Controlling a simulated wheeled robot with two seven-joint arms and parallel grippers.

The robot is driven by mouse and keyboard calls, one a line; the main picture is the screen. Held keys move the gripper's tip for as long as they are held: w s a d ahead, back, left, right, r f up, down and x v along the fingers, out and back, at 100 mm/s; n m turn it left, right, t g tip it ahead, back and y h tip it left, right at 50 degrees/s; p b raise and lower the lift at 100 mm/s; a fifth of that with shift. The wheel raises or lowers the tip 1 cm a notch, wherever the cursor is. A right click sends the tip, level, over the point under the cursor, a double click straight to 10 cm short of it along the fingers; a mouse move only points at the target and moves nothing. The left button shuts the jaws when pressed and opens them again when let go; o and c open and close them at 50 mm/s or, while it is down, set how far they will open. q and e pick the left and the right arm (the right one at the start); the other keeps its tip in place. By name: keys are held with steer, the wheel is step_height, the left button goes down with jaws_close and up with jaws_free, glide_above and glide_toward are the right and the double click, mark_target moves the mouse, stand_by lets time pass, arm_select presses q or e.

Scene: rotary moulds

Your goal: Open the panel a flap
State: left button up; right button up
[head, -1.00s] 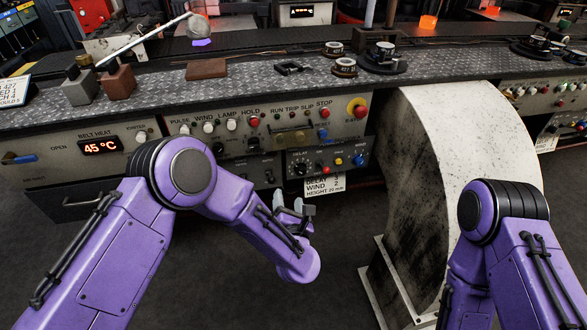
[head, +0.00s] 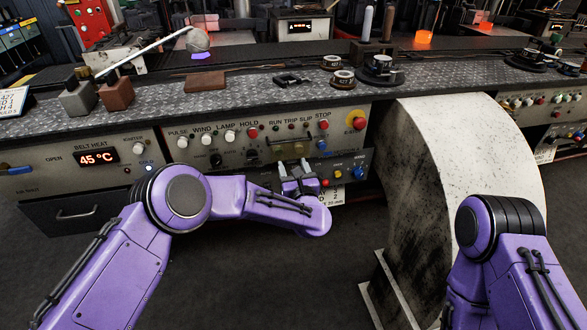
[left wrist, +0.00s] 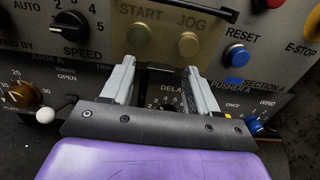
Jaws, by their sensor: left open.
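On the front panel, a tinted see-through flap (left wrist: 165,32) lies over the START and JOG buttons and looks shut. It also shows in the head view (head: 290,151), small and partly behind my gripper. A dark bar (left wrist: 205,9) runs along its top. My left gripper (head: 293,168) is open in front of the panel, just below the flap. In the left wrist view its two grey fingers (left wrist: 160,80) point at the panel's lower edge, with a dark tab between them. I cannot tell whether they touch it. My right gripper is out of view.
A blue RESET button (left wrist: 237,55) and a SPEED knob (left wrist: 72,25) flank the flap. Below is a smaller panel with a blue knob (left wrist: 254,124). A large white curved housing (head: 475,150) stands to the right. The floor in front is clear.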

arm_select(q)
steer(key=shift+c, duration=0.3)
jaws_close()
steer(key=shift+s+r, duration=0.1)
steer(key=g+p, duration=0.1)
steer(key=s+r+g+h+p, duration=0.1)
steer(key=p, duration=0.1)
steer(key=shift+s+d+r+g, duration=0.15)
steer(key=shift+d+r+g, duration=0.05)
steer(key=shift+g, duration=0.2)
steer(key=shift+s+d+r+g+h+p, duration=0.15)
steer(key=shift+s+r+g+h+p, duration=0.25)
steer(key=shift+g+p, duration=0.65)
steer(key=shift+s+d+r+g+h+p, duration=0.2)
steer(key=shift+s+r+g+p, duration=0.3)
steer(key=shift+g+p, duration=0.5)
steer(key=shift+o, duration=0.3)
jaws_free()
